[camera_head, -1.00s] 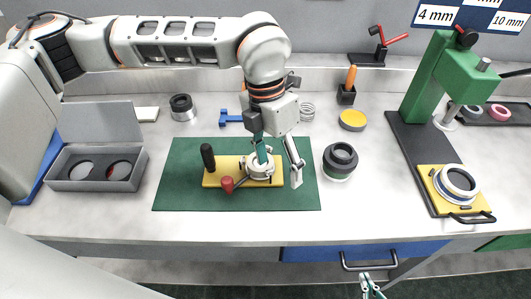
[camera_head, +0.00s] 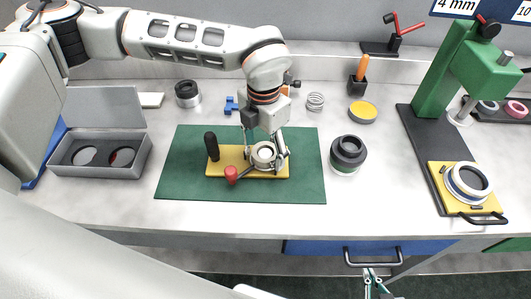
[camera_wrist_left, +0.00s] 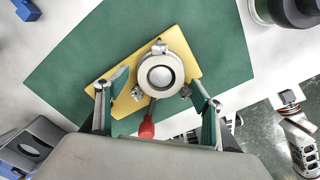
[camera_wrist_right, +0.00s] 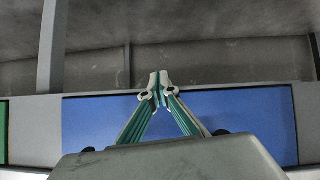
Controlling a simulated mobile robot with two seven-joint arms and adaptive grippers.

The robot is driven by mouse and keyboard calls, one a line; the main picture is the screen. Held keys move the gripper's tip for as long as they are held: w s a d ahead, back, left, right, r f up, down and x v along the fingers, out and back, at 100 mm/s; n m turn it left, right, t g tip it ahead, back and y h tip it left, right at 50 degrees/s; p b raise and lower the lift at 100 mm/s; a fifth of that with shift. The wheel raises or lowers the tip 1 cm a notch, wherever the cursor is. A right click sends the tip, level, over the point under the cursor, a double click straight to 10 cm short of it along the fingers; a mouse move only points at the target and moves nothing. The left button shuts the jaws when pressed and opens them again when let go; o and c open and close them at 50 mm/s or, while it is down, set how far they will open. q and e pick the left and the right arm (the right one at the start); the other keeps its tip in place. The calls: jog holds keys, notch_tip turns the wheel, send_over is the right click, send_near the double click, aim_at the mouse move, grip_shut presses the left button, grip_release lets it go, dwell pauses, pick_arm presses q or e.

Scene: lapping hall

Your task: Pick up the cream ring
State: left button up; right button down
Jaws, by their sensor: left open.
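A cream ring (camera_head: 263,153) sits in a clamp fixture on a yellow plate (camera_head: 223,160), on a green mat. In the left wrist view the ring (camera_wrist_left: 160,74) shows from above, with small metal clamps around its edge and a pale centre. My left gripper (camera_head: 264,146) is open over the fixture. In the left wrist view its fingers (camera_wrist_left: 160,92) stand apart, one on each side of the ring, with gaps between them and it. My right gripper (camera_head: 371,278) is low in front of the bench. In the right wrist view its fingertips (camera_wrist_right: 158,82) meet, empty.
A dark cylindrical part (camera_head: 347,152) is right of the mat. A grey case (camera_head: 100,170) lies at left, a green stand (camera_head: 440,85) at right. The mat's front (camera_head: 210,188) is clear.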

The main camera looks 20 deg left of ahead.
pick_arm(q)
jog(key=c, duration=1.4)
jog(key=shift+o, duration=0.2)
jog(key=shift+r, duration=0.1)
